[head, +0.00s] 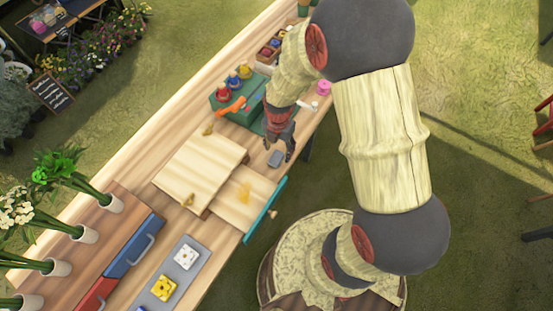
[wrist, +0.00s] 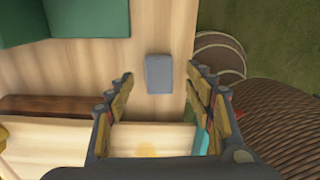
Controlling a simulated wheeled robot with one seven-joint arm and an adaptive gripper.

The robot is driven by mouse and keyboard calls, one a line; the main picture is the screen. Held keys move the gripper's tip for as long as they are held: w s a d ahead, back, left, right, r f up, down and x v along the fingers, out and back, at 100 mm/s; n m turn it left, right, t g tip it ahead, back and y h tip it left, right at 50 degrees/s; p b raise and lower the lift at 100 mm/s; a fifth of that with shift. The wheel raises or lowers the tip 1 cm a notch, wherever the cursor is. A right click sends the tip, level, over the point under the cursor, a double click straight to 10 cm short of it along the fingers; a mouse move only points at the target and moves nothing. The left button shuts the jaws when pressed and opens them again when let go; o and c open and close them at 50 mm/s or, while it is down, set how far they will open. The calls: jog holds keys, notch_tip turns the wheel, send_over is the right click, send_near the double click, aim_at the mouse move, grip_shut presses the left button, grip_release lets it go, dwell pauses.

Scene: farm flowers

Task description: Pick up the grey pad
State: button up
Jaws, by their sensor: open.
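The grey pad (head: 275,158) is a small flat grey block lying on the wooden table near its front edge. In the wrist view the grey pad (wrist: 159,74) shows whole, just beyond the fingertips and a little left of midway between them. My gripper (head: 281,147) is above the table beside the pad in the head view. In the wrist view my gripper (wrist: 160,75) is open, with its two fingers spread on either side of the pad's line and nothing between them.
A green box (head: 228,102) with coloured knobs stands behind the pad. A light wooden box (head: 200,165) with an open drawer and teal front (head: 266,210) is nearby. A pink spool (head: 323,88) stands farther right. Bare tabletop surrounds the pad; the table edge (wrist: 194,40) is close on the right.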

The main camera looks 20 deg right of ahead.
aim_at(278, 156)
notch_tip(278, 156, down, 4)
jog(key=shift+a+r+b, duration=0.1)
jog(key=shift+r+b, duration=0.1)
jog(key=shift+b, duration=0.15)
jog(key=c, duration=0.3)
jog(key=c, duration=0.7)
jog(key=shift+c, duration=0.2)
jog(key=shift+r, duration=0.1)
